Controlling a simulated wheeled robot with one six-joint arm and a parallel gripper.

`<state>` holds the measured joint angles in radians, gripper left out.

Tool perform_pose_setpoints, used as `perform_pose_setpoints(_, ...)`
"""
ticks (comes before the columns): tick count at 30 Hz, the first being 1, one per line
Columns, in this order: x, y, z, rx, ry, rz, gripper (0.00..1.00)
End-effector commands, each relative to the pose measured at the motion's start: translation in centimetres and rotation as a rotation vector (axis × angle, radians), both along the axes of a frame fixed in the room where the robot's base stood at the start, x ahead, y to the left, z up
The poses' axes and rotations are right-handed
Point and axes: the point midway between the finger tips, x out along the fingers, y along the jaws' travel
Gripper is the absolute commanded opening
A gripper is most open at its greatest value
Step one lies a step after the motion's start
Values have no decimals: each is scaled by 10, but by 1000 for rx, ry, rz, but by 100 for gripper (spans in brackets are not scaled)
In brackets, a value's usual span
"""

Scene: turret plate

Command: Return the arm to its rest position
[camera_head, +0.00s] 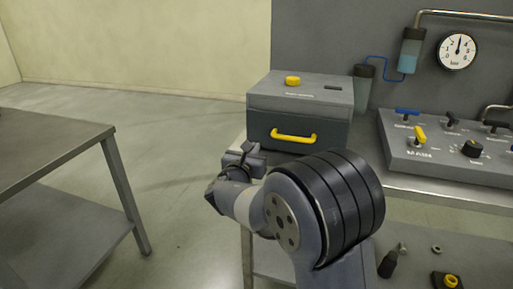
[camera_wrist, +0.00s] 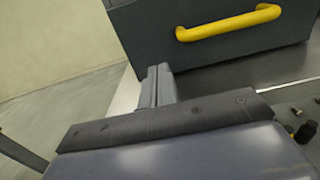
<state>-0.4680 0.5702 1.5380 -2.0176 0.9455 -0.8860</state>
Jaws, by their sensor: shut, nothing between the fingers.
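My gripper (camera_head: 248,156) shows beyond my bent arm in the head view, in front of the left part of a grey box with a yellow handle (camera_head: 294,136). In the wrist view my gripper (camera_wrist: 157,75) has its two fingers together, with nothing between them. The fingertips point toward the lower edge of the box (camera_wrist: 210,58), below and left of its yellow handle (camera_wrist: 228,22). From these views I cannot tell how far the fingers are from the box. Part of the gripper is hidden behind my wrist in the head view.
The box stands on a metal bench (camera_head: 440,193) with a control panel (camera_head: 440,155) of levers to its right. A pressure gauge (camera_head: 457,51) is on the grey wall. A lower shelf holds small parts (camera_head: 452,281). A grey table (camera_head: 50,145) is at left, with open floor between.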

Motion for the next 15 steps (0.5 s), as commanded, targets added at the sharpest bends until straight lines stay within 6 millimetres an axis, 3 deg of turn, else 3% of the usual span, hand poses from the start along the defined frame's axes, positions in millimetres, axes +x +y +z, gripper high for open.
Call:
perform_pose_setpoints(6, -42, 16, -1, 1, 2, 3, 0)
perform_pose_setpoints(15, -65, 24, -2, 0, 3, 0, 0)
